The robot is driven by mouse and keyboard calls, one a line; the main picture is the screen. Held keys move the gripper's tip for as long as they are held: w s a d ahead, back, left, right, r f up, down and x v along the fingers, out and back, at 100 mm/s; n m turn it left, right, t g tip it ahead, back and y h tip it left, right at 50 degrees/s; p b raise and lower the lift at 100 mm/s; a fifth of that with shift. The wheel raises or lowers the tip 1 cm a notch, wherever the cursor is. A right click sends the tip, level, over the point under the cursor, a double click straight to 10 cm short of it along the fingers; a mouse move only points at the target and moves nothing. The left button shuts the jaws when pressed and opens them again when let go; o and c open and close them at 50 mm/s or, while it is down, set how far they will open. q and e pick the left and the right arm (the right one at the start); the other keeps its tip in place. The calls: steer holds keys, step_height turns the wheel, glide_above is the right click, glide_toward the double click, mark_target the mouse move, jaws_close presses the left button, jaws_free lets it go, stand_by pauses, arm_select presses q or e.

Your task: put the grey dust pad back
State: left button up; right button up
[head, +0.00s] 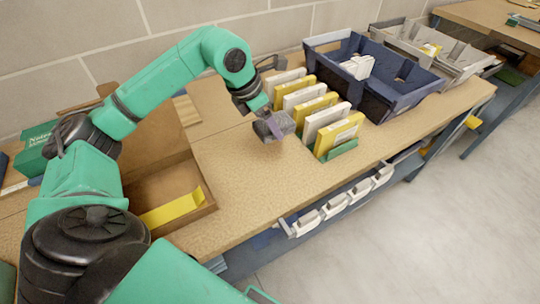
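The grey dust pad (284,121) is a small grey block above the wooden bench, just left of a row of upright white and yellow cases. My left gripper (268,127) comes down from above and appears shut on the pad, with a finger lying across its face. The gap between pad and bench top is hard to judge. My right gripper is out of view.
The row of white and yellow cases (340,134) stands close right of the pad. A blue bin (392,107) and a grey bin (455,72) stand behind. A wooden tray (190,218) with a yellow strip (172,208) lies left. Bench top (255,180) in front is clear.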

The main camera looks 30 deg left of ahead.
mark_target(273, 160)
arm_select(q)
step_height(273, 160, down, 11)
steer(key=shift+s+f+p, duration=0.1)
steer(key=shift+f+p, duration=0.1)
steer(key=shift+p, duration=0.35)
steer(key=shift+f, duration=0.25)
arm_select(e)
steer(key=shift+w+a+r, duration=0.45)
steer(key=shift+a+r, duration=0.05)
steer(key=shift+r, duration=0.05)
arm_select(q)
steer(key=o, duration=1)
steer(key=shift+r, duration=0.25)
steer(key=b+v, duration=0.2)
steer(key=v, duration=0.9)
steer(key=shift+s+r, duration=0.1)
steer(key=shift+r, duration=0.2)
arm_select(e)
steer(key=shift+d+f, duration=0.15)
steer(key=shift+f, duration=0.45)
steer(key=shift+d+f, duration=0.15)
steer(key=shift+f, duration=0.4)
